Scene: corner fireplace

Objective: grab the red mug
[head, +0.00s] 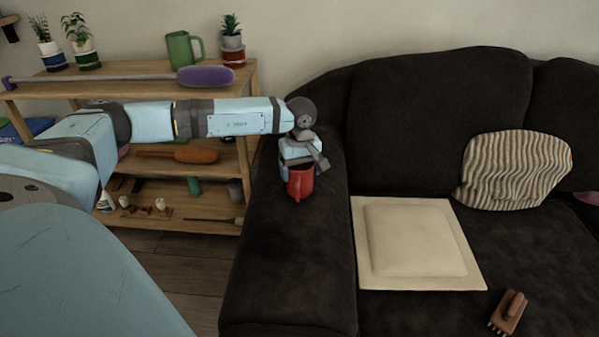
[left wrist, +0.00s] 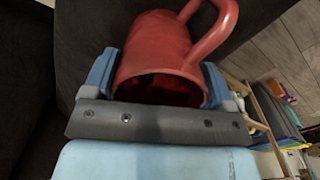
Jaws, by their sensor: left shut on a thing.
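The red mug (head: 300,183) is at the left armrest of the dark sofa in the head view. My left gripper (head: 299,168) reaches down from above and is shut on it. In the left wrist view the mug (left wrist: 160,50) lies between the two blue fingers of the left gripper (left wrist: 160,85), its open rim facing the palm and its handle at the upper right. Whether the mug touches the armrest cannot be told. My right gripper is not in view.
The dark sofa (head: 430,120) holds a cream square cushion or tray (head: 415,245), a striped pillow (head: 515,170) and a brown brush (head: 508,312). A wooden shelf (head: 235,95) at left carries a green mug (head: 183,50), potted plants and a purple-headed duster (head: 205,76).

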